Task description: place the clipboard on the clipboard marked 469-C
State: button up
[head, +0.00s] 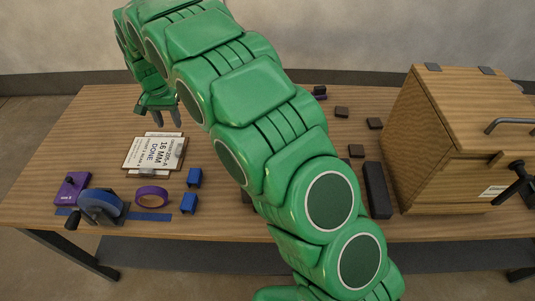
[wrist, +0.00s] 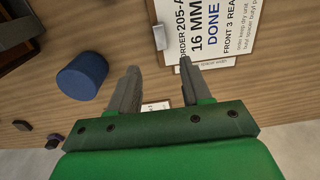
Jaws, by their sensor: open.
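A clipboard (head: 143,153) with a white sheet reading "16 MM DONE" lies on the table at left in the head view. White edges show from under it, so it seems to lie on something else. The wrist view shows the clipboard sheet (wrist: 225,22) at the top, with an order line that looks like "205-A". I cannot read a 469-C mark in either view. My gripper (head: 161,113) is open and empty, above the table behind the clipboard in the head view. In the wrist view the fingers (wrist: 158,80) are apart, with the clipboard beyond the right finger.
Left front holds a purple box (head: 72,187), a tape dispenser (head: 101,206), purple tape (head: 151,196) and blue blocks (head: 194,178). A wooden cabinet (head: 440,140) stands at right beside a dark bar (head: 377,190) and several dark blocks. A blue cylinder (wrist: 82,75) shows in the wrist view.

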jog(key=s+d+r, duration=0.4)
jog(key=d+r, duration=0.1)
jog(key=d, duration=0.6)
jog(key=s+d+r, duration=0.3)
jog(key=d+r, duration=0.1)
jog(key=d, duration=0.6)
jog(key=s+d+r, duration=0.4)
jog(key=d+r, duration=0.1)
jog(key=d, duration=0.6)
jog(key=s+d, duration=0.4)
jog(key=s, duration=0.4)
jog(key=s+d+g, duration=0.1)
jog(key=s+d, duration=0.4)
jog(key=s, duration=0.4)
jog(key=s+d+f, duration=0.1)
jog(key=s+d, duration=0.4)
jog(key=s, duration=0.4)
jog(key=shift+d+g, duration=0.25)
jog(key=shift+g, duration=0.15)
